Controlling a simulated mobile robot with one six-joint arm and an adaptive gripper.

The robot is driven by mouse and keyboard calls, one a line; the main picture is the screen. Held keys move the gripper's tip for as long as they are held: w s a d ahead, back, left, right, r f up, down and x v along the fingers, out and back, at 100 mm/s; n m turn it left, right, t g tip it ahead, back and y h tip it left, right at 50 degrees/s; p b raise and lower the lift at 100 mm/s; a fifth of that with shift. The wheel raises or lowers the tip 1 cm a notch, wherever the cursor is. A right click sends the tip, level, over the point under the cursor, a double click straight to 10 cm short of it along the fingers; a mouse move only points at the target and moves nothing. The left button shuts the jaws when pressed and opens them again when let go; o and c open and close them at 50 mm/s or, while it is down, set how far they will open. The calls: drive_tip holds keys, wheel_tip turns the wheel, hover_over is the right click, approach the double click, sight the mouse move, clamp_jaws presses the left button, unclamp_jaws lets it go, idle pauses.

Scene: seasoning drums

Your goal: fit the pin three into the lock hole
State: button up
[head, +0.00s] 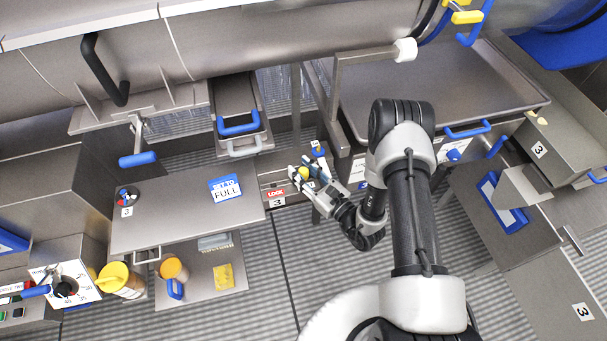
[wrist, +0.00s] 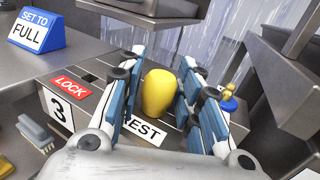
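A rounded yellow knob (wrist: 158,92), apparently the top of pin three, sits between the two fingers of my gripper (wrist: 163,62) in the wrist view. The pads are close on both sides of it; I cannot tell whether they press on it. The knob (head: 304,173) and my gripper (head: 305,170) also show in the head view, over the panel marked 3. The knob's lower part and any shaft are hidden. A red LOCK label (wrist: 70,86) is left of my gripper and a REST label (wrist: 145,131) is just below the knob.
A blue "set to FULL" sign (head: 225,189) stands on the steel counter (head: 170,215) to the left. A small blue-and-yellow fitting (wrist: 229,97) is close to the right finger. A steel post and ledge rise just right of my gripper.

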clamp_jaws()
drive_tip(key=shift+r, duration=0.1)
